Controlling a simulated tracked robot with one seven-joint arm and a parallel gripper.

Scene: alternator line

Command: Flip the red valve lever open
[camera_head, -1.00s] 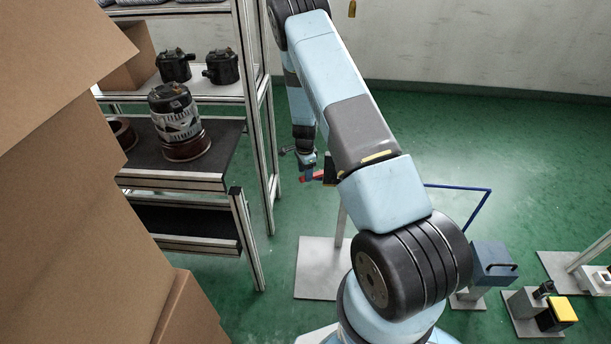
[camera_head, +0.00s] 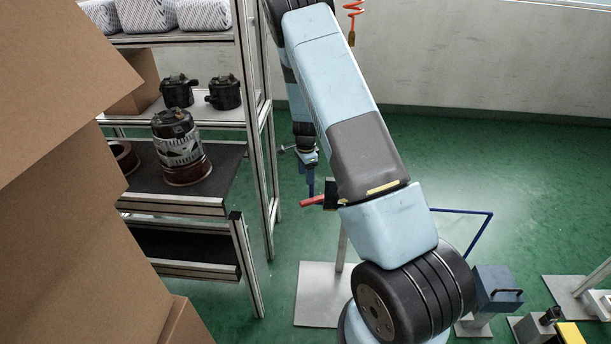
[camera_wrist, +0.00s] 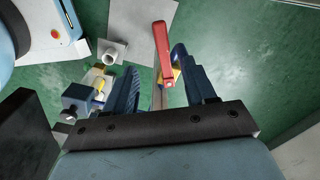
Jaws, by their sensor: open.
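The red valve lever (camera_head: 314,201) shows in the head view just left of my forearm, sticking out to the left on a stand with a grey floor plate (camera_head: 318,312). In the wrist view the red lever (camera_wrist: 162,48) stands upright in the picture, its lower end near a small yellow part (camera_wrist: 175,73). My gripper (camera_wrist: 158,75) is open, with one blue finger on each side of the lever's lower end. I cannot tell whether either finger touches it. In the head view my gripper (camera_head: 311,182) points down beside the lever, and my arm hides most of the valve.
A metal shelf (camera_head: 170,202) with an alternator (camera_head: 178,146) and black parts stands at the left. Cardboard boxes (camera_head: 60,190) fill the left foreground. A blue box on a stand (camera_head: 497,290) and a yellow-topped part (camera_head: 571,333) stand at the lower right. Green floor is open behind.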

